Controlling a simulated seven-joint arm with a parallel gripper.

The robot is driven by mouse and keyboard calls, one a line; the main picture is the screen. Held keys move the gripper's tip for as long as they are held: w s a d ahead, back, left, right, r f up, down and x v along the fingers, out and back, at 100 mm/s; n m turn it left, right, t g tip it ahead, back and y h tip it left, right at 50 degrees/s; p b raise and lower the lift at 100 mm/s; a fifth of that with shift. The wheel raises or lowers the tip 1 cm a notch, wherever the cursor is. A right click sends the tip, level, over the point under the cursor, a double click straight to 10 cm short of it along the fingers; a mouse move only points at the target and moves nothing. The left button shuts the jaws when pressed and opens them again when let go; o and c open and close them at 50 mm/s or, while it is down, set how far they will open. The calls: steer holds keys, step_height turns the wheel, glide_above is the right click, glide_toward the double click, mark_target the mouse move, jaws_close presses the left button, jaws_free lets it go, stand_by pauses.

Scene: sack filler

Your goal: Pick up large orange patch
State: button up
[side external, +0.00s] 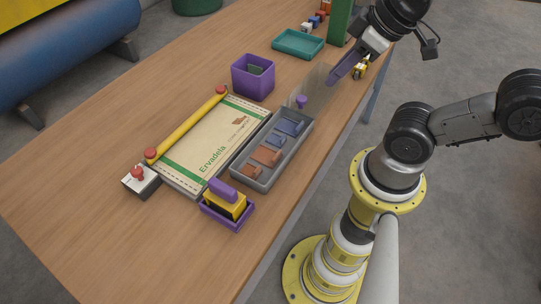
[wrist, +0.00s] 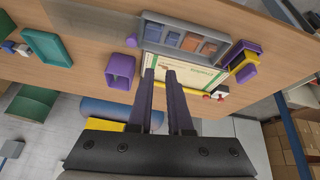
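A grey compartment tray (side external: 238,172) lies on the table and also shows at the top of the wrist view (wrist: 226,60). It holds two orange patches. The larger orange patch (side external: 267,155) lies beside a small blue patch (side external: 277,140); it also shows in the wrist view (wrist: 190,42). A smaller orange patch (side external: 252,171) lies at the tray's near end. A larger blue patch (side external: 291,126) is at the far end. My gripper (side external: 332,83), with dark purple fingers, is above the table's right edge, beyond the tray. In the wrist view its fingers (wrist: 160,72) are apart with nothing between them.
A sack (side external: 215,140) labelled Ervadela lies left of the tray, with a yellow bar (side external: 186,126) along it. A purple bin (side external: 253,78), a teal tray (side external: 298,44) and a purple-handled stamp-like block (side external: 225,199) stand around.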

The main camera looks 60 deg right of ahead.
steer(key=n, duration=0.2)
steer(key=n+g, duration=0.6)
steer(key=n, duration=0.8)
glide_above(277, 160)
step_height(277, 160, down, 6)
steer(key=r, duration=0.1)
steer(key=f, duration=0.8)
steer(key=shift+a+f, duration=0.2)
steer(key=shift+f, duration=0.15)
steer(key=shift+d+f, duration=0.2)
steer(key=shift+f, duration=2.55)
jaws_close()
